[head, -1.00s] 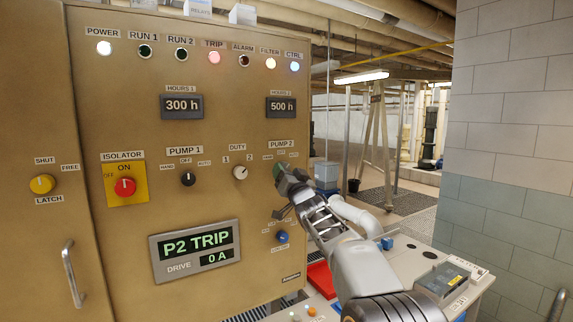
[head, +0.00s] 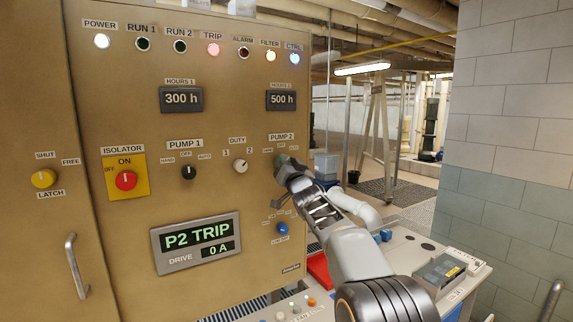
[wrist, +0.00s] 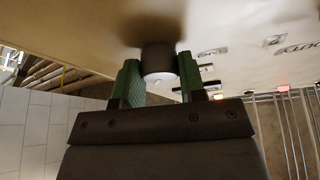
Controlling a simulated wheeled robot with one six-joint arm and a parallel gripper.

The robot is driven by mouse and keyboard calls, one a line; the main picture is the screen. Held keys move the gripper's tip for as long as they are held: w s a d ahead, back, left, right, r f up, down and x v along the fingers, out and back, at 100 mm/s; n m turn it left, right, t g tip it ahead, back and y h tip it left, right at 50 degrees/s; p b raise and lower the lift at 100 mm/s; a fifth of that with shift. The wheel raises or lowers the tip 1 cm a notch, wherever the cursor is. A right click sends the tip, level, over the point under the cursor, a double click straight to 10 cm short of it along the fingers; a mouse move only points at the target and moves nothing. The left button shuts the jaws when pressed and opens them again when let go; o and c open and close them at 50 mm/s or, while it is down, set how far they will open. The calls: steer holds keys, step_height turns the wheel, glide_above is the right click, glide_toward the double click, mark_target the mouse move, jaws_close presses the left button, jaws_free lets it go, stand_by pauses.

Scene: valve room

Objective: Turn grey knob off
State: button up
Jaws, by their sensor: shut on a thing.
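The grey knob (wrist: 158,62) shows in the wrist view as a short dark grey cylinder with a paler end face, standing out from the tan panel. My gripper (wrist: 158,82) is shut on it, with one green finger pad on each side. In the head view my gripper (head: 284,162) is at the panel just below the PUMP 2 label (head: 281,137) and hides the knob there. The knob's pointer direction cannot be made out.
The panel (head: 130,225) also carries a black PUMP 1 knob (head: 188,172), a white DUTY knob (head: 240,166), a red isolator knob (head: 126,180), a yellow latch knob (head: 43,179) and a blue knob (head: 283,229) below my gripper. The display (head: 196,243) reads P2 TRIP.

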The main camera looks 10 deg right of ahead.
steer(key=shift+d, duration=0.15)
steer(key=shift+c, duration=0.5)
steer(key=shift+n+g+y+p, duration=0.35)
steer(key=shift+n+y, duration=0.75)
steer(key=shift+n, duration=1.05)
steer(key=shift+n+g+y+p, duration=0.35)
steer(key=shift+n+y, duration=0.75)
steer(key=shift+n, duration=1)
steer(key=shift+n+g+y+p, duration=0.35)
steer(key=shift+n+y, duration=0.75)
steer(key=shift+n, duration=1.35)
steer(key=o, duration=0.9)
